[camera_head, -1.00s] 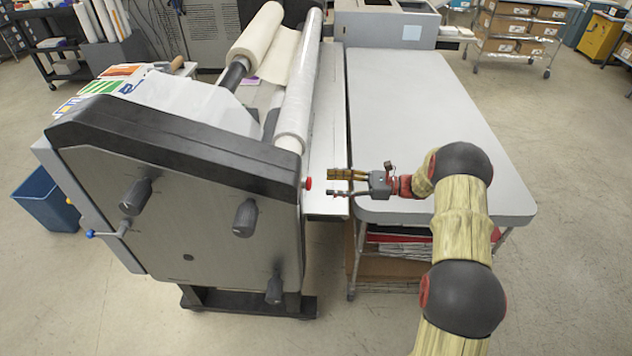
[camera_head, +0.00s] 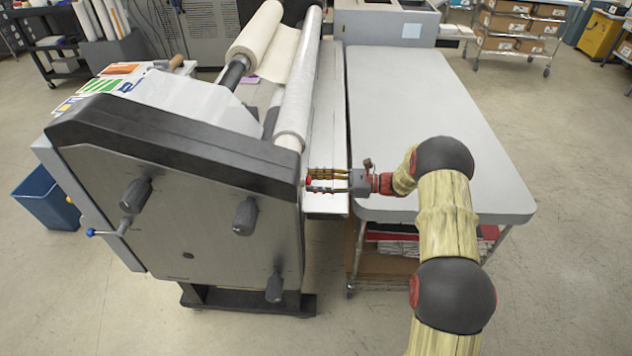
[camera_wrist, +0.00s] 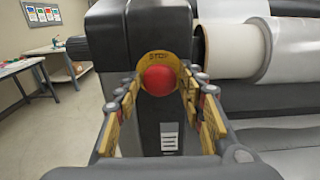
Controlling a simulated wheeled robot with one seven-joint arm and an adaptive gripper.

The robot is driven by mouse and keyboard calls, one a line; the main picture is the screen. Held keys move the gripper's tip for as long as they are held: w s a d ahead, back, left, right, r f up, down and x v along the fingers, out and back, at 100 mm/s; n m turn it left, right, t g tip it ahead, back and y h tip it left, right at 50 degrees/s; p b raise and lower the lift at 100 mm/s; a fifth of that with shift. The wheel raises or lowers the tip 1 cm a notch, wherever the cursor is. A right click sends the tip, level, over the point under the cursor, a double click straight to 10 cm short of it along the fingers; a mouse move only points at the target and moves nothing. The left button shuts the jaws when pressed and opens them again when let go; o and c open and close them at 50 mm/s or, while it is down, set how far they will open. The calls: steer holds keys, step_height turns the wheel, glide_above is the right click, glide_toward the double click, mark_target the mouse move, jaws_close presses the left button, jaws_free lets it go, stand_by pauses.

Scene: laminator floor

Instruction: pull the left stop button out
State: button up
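The red stop button (camera_wrist: 159,80) sits on the end face of the laminator (camera_head: 180,180), in front of a yellow ring marked STOP (camera_wrist: 158,58). My gripper (camera_head: 312,181) reaches the machine's right side from the table side. In the wrist view its yellow-padded fingers (camera_wrist: 160,105) stand apart, one on each side of the button. A gap shows between the fingers and the button there, and I cannot make out any contact. In the head view the fingertips mostly surround the button, where a little red shows.
A grey table (camera_head: 425,130) lies beside the laminator under my arm. The laminator's film rolls (camera_head: 300,95) are above and behind the button. Dark knobs (camera_head: 245,216) stick out of the laminator's near side panel. A blue bin (camera_head: 45,198) stands at the left.

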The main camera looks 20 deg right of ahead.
jaws_close()
stand_by(0.5)
steer(key=shift+s+d, duration=0.15)
steer(key=shift+d, duration=0.55)
steer(key=shift+o, duration=1.8)
jaws_free()
steer(key=v, duration=1.2)
